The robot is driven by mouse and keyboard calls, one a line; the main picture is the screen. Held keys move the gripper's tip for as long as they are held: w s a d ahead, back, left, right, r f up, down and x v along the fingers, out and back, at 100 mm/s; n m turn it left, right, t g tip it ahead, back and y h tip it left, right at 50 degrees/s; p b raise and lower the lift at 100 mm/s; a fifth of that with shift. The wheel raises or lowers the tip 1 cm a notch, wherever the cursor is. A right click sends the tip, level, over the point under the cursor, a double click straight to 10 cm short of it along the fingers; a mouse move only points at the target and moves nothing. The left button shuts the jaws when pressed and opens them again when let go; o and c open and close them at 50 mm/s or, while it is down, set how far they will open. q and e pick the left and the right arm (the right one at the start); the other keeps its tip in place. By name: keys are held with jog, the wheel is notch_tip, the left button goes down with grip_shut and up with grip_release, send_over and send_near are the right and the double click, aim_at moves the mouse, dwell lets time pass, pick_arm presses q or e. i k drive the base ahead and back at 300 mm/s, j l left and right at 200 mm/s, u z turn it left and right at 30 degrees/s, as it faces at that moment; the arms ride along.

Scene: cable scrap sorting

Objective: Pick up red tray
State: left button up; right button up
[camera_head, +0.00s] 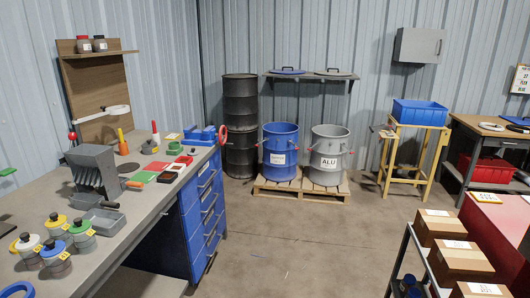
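A red tray-like bin (487,169) sits on the lower shelf of the workbench at the right; the bench frame partly hides it. A small flat red piece (156,166) lies beside a green one on the left bench, too small to tell whether it is a tray. Neither of my grippers is in view, and nothing is seen touching the red bin.
The left workbench (150,215) carries several lidded jars and a grey sorter (92,168). Blue drum (280,150) and grey drum (328,155) stand on a pallet. A blue tray (420,112) tops a yellow stand. Boxes (440,228) fill the right front. The middle floor is clear.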

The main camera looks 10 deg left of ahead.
aim_at(187, 160)
jog(key=i+l+u, duration=0.15)
jog(key=i, duration=1.85)
